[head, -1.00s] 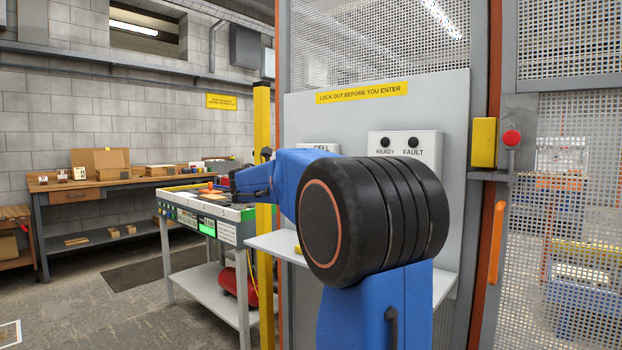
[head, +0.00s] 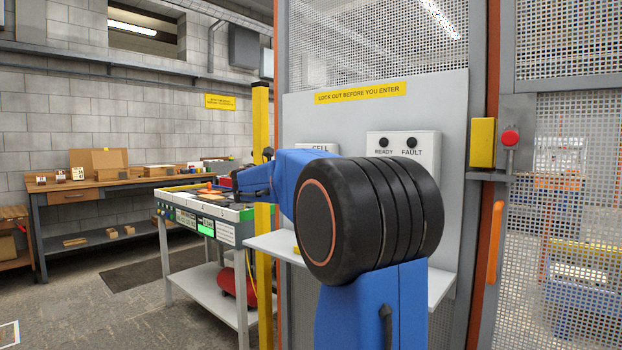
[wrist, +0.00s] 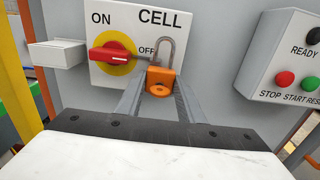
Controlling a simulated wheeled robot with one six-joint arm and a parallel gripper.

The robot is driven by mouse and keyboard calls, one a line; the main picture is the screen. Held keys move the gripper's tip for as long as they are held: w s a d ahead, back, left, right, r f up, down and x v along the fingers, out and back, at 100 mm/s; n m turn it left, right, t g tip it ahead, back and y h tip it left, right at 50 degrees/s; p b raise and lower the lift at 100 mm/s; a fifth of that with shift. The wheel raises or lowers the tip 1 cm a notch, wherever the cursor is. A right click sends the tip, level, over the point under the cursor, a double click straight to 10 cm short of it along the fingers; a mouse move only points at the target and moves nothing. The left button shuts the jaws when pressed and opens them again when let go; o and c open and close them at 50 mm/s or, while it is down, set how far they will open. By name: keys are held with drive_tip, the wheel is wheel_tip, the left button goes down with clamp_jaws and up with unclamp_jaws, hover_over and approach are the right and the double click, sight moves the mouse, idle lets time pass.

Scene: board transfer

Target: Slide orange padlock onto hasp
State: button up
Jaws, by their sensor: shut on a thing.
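The orange padlock (wrist: 160,82) is held between the two grey fingers of my gripper (wrist: 160,88) in the wrist view. Its body is upright with the grey shackle (wrist: 167,45) pointing up. Behind it is the CELL switch panel (wrist: 190,38), with a red rotary handle (wrist: 112,53) on a yellow disc. A small grey tab, seemingly the hasp (wrist: 143,56), runs from the handle towards the shackle. I cannot tell whether the shackle is around it or only in front of it. In the head view my arm hides the gripper and padlock.
A READY/FAULT box (head: 428,146) with buttons is right of the switch; the wrist view shows it too (wrist: 290,60). A grey block (wrist: 57,54) juts out at the left. A shelf (head: 272,246) lies below the panel. A cart (head: 205,225) stands left.

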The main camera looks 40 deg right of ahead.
drive_tip(key=shift+d, duration=0.65)
drive_tip(key=o, duration=1.2)
drive_tip(key=shift+c, duration=0.2)
drive_tip(key=s+a, duration=0.1)
drive_tip(key=a, duration=1.6)
drive_tip(key=shift+s+a, duration=0.15)
drive_tip(key=shift+a, duration=0.05)
drive_tip(key=c, duration=0.4)
drive_tip(key=shift+d, duration=0.35)
drive_tip(key=c, duration=0.6)
drive_tip(key=shift+n, duration=0.7)
drive_tip(key=d, duration=0.5)
drive_tip(key=d+r, duration=0.1)
drive_tip(key=d, duration=0.2)
drive_tip(key=shift+w, duration=0.3)
clamp_jaws()
drive_tip(key=shift+w+d+r, duration=0.1)
drive_tip(key=shift+w+d, duration=0.05)
drive_tip(key=shift+d, duration=1.45)
drive_tip(key=shift+w+d, duration=0.1)
drive_tip(key=shift+d, duration=1.45)
